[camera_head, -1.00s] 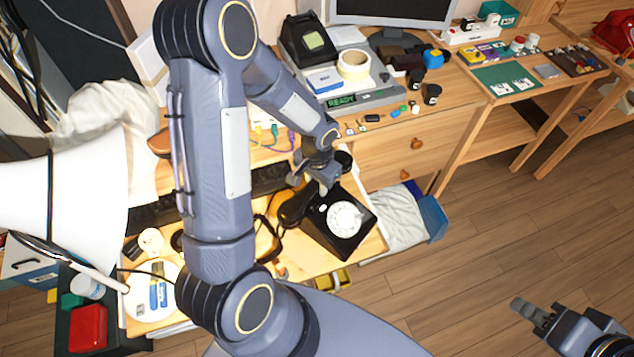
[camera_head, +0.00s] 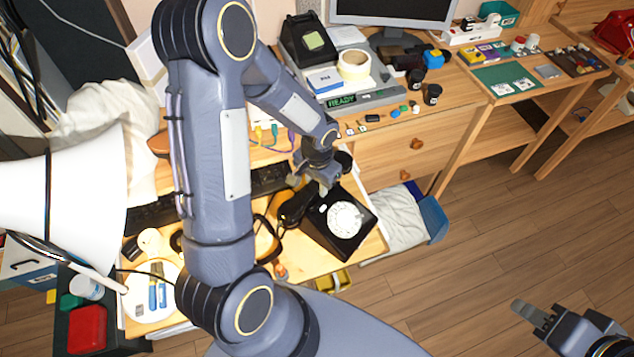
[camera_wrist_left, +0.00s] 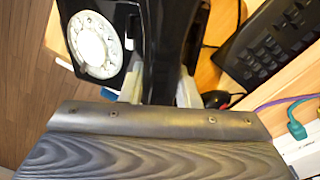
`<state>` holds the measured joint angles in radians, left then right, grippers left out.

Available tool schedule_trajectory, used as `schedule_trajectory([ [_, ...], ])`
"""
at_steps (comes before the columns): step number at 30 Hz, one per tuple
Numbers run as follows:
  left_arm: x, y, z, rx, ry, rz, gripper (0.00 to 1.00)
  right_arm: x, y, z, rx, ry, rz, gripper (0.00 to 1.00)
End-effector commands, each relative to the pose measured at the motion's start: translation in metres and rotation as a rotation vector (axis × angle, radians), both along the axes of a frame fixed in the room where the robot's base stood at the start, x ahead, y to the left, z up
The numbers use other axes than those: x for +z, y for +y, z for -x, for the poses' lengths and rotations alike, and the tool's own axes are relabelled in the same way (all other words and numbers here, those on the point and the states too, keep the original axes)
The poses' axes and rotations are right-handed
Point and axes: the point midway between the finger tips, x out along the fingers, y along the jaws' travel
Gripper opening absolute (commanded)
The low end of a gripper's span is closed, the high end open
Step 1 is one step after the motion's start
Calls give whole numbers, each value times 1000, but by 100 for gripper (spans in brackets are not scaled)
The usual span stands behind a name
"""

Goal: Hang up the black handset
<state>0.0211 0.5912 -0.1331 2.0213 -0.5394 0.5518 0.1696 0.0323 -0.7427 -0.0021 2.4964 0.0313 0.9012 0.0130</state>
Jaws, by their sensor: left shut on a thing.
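The black dial phone (camera_head: 361,245) with a white dial sits on the lit desk in the head view; its dial also shows in the left wrist view (camera_wrist_left: 95,44). My left gripper (camera_head: 324,180) is shut on the black handset (camera_head: 294,209). In the left wrist view the handset (camera_wrist_left: 172,45) runs between the two fingers (camera_wrist_left: 160,88), beside the dial. The handset is over or along the phone's upper left side; whether it touches the cradle is hidden. My right gripper (camera_head: 565,322) is open and empty over the floor at lower right.
A dark keyboard (camera_head: 268,180) lies behind the phone, close to the handset. A white lamp shade (camera_head: 70,195) stands at left. A plate with blue tools (camera_head: 150,295) is at the desk's front left. A red phone (camera_head: 614,32) is at far right.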

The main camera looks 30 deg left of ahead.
Motion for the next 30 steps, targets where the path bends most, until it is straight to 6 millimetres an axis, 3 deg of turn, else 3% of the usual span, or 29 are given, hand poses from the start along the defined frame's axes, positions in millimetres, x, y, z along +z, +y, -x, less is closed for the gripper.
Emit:
schedule_trajectory([
  [29, -19, 0, 0, 0, 0, 0, 0, -18, 0, 0, 0, 0, 0, 39],
  [30, -19, 0, 0, 0, 0, 0, 34, -18, 0, 0, 0, 0, 0, 39],
])
